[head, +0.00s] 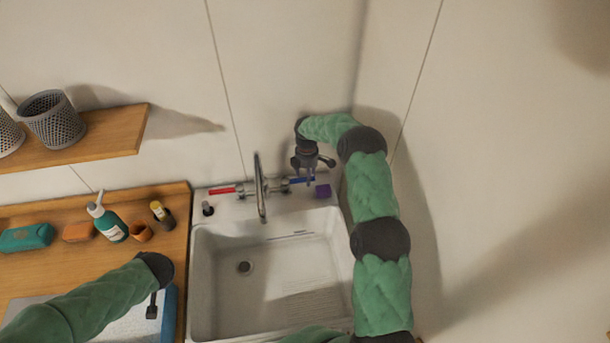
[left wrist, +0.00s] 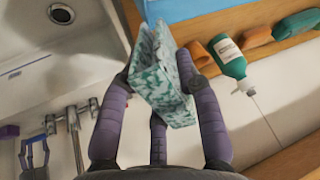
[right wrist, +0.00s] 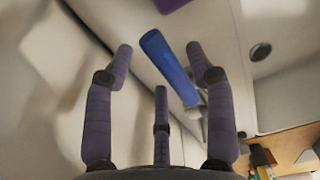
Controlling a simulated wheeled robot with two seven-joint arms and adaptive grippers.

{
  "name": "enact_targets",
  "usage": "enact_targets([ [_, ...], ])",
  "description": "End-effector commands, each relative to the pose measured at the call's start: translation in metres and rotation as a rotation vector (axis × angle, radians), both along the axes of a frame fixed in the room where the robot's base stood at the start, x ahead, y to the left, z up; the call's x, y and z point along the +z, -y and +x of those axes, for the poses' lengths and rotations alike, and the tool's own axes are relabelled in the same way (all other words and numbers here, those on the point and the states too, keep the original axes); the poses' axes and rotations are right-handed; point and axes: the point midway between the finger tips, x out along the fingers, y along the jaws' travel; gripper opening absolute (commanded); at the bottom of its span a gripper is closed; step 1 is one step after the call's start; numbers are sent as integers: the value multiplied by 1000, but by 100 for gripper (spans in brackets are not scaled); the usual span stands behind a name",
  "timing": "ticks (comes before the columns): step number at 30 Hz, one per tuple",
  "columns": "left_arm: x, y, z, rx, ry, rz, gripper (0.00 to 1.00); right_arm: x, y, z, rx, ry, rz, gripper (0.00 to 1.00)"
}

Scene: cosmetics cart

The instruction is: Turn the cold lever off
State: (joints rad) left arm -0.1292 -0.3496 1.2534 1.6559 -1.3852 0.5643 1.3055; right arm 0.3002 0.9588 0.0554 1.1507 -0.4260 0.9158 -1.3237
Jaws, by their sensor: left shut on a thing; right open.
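The blue cold lever (head: 303,180) is on the right side of the metal tap (head: 261,188) at the back of the sink. A red lever (head: 221,190) is on the tap's left. My right gripper (head: 309,172) is open and empty at the blue lever. In the right wrist view the blue lever (right wrist: 165,62) lies between the spread fingertips of the right gripper (right wrist: 160,62); I cannot tell whether they touch. My left gripper (left wrist: 160,88) is shut on a teal-and-white patterned item (left wrist: 160,70). In the head view the left gripper is partly hidden by its wrist.
The white sink basin (head: 215,285) is empty. A purple block (head: 323,191) stands right of the blue lever. A teal pump bottle (head: 108,222), an orange block (head: 77,232) and a teal case (head: 27,238) are on the wooden counter. A shelf (head: 100,135) carries mesh cups.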

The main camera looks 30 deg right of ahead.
Motion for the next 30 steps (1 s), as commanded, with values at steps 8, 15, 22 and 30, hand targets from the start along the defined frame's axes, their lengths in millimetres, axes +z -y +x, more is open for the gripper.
enact_targets([
  [8,0,0,0,0,0,0,7,47,1,2,1,6,-2,55],
  [15,0,0,0,0,0,0,7,91,0,1,0,3,0,55],
  [22,0,0,0,0,0,0,7,113,0,1,1,2,-1,55],
  [30,0,0,0,0,0,0,7,116,0,1,2,1,0,55],
])
